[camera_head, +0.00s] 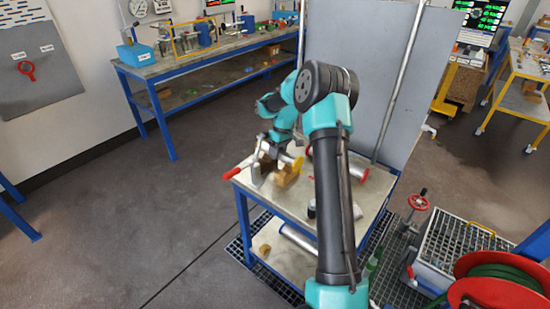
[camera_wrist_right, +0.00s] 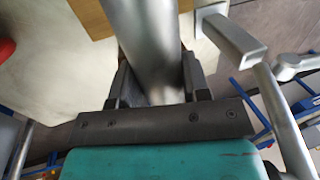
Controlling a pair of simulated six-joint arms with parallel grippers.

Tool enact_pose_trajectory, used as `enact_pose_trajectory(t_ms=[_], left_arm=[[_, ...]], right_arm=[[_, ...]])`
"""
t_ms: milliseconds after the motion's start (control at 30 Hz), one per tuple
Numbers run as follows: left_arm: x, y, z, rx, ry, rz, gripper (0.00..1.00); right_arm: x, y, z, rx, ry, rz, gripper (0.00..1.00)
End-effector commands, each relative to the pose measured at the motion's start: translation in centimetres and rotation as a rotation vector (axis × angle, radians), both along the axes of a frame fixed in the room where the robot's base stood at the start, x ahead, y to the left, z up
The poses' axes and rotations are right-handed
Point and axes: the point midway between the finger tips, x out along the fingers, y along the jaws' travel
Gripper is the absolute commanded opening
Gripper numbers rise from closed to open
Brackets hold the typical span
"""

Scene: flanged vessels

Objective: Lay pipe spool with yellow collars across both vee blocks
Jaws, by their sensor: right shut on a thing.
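My right gripper (camera_head: 270,144) is over the small table. In the right wrist view its two fingers (camera_wrist_right: 154,84) are shut on a smooth silver pipe, the pipe spool (camera_wrist_right: 150,48), which runs up between them. In the head view a yellow collar of the pipe spool (camera_head: 298,164) shows just right of the gripper; most of the rest is hidden by my arm. A tan vee block (camera_head: 287,178) stands just below that collar; I cannot tell whether they touch. A second block is not clearly visible. A tan surface (camera_wrist_right: 92,14) shows beside the pipe in the wrist view. My left gripper is not in view.
A silver pipe with red ends (camera_head: 351,168) lies behind my right arm on the table (camera_head: 265,198). A red-handled metal fixture (camera_head: 232,173) is at the table's left edge. A tall grey panel (camera_head: 375,75) stands behind. A red hose reel (camera_head: 500,285) is at lower right.

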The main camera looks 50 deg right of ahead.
Motion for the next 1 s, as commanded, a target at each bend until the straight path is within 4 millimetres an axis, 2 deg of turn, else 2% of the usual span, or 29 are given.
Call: enact_pose_trajectory(t_ms=[367, 500, 733, 1000], left_arm=[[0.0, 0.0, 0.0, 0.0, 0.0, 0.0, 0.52], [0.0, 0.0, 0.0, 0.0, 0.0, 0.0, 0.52], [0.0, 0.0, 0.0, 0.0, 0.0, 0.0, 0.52], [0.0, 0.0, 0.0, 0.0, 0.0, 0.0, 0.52]], right_arm=[[0.5, 0.0, 0.1, -0.001, -0.001, -0.001, 0.0], [1.3, 0.1, 0.0, 0.0, 0.0, 0.0, 0.0], [1.3, 0.1, -2.9, 0.0, -0.001, 0.0, 0.0], [1.3, 0.1, -3.4, -0.001, -0.003, -0.001, 0.0]])
